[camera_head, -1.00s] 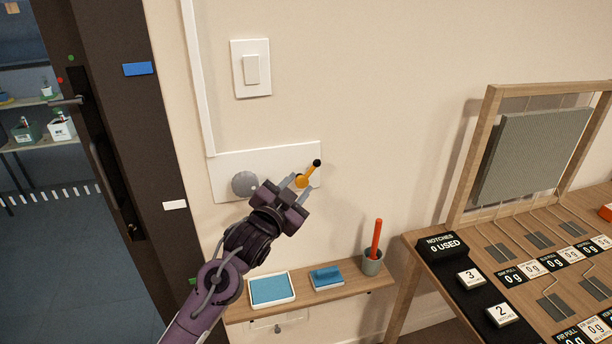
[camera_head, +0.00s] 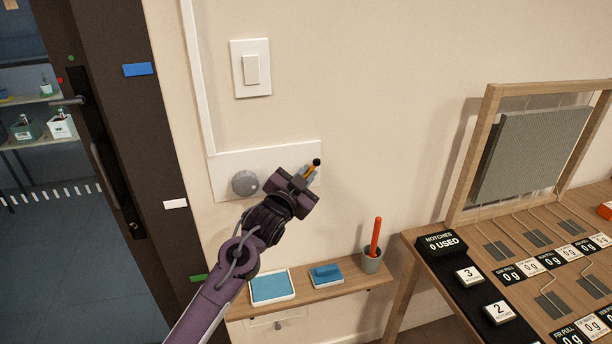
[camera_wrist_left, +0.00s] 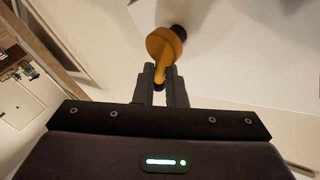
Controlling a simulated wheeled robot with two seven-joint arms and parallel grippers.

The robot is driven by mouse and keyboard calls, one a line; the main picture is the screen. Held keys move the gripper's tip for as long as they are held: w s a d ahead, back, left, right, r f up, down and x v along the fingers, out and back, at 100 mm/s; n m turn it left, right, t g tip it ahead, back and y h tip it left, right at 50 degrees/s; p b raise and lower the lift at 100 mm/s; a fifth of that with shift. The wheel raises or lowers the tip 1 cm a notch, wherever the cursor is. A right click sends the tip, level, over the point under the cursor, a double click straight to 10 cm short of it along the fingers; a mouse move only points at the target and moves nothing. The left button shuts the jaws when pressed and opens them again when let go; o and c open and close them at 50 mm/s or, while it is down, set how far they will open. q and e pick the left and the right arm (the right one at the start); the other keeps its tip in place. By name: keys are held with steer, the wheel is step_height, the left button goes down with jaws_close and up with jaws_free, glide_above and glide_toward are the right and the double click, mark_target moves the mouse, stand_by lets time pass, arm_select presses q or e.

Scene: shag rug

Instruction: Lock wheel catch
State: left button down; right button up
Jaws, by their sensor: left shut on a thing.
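An orange lever (camera_head: 312,168) with a black tip sits on a white plate (camera_head: 228,163) on the wall. It points up and right in the head view. The lever's round orange hub (camera_wrist_left: 161,45) shows in the left wrist view; in the head view my gripper hides most of it. My left gripper (camera_head: 306,176) is shut on the lever, with its fingers (camera_wrist_left: 161,86) on either side of the arm near the tip. A grey round knob (camera_head: 244,183) is on the same plate, left of the gripper. My right gripper is not in view.
A light switch (camera_head: 251,68) is above the plate. Below is a wooden shelf (camera_head: 345,283) with a blue pad, a blue block and a red stick in a cup (camera_head: 371,262). A wooden bench (camera_head: 412,262) stands at right, a dark door frame (camera_head: 150,130) at left.

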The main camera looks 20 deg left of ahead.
arm_select(q)
steer(key=shift+r+p, duration=0.15)
steer(key=shift+p, duration=0.55)
steer(key=m+g+p, duration=0.1)
steer(key=p, duration=0.1)
steer(key=m+g+p, duration=0.1)
steer(key=p, duration=0.1)
steer(key=d+m+g+y+p, duration=0.1)
steer(key=p, duration=0.2)
steer(key=shift+w+f+m+g, duration=0.25)
steer(key=shift+w+m+g, duration=0.05)
steer(key=shift+w, duration=0.1)
steer(key=shift+f+m+p, duration=0.2)
steer(key=shift+m+p, duration=0.1)
steer(key=shift+p, duration=0.05)
steer(key=shift+g+y, duration=0.3)
steer(key=c, duration=1.5)
jaws_free()
steer(key=shift+f, duration=0.1)
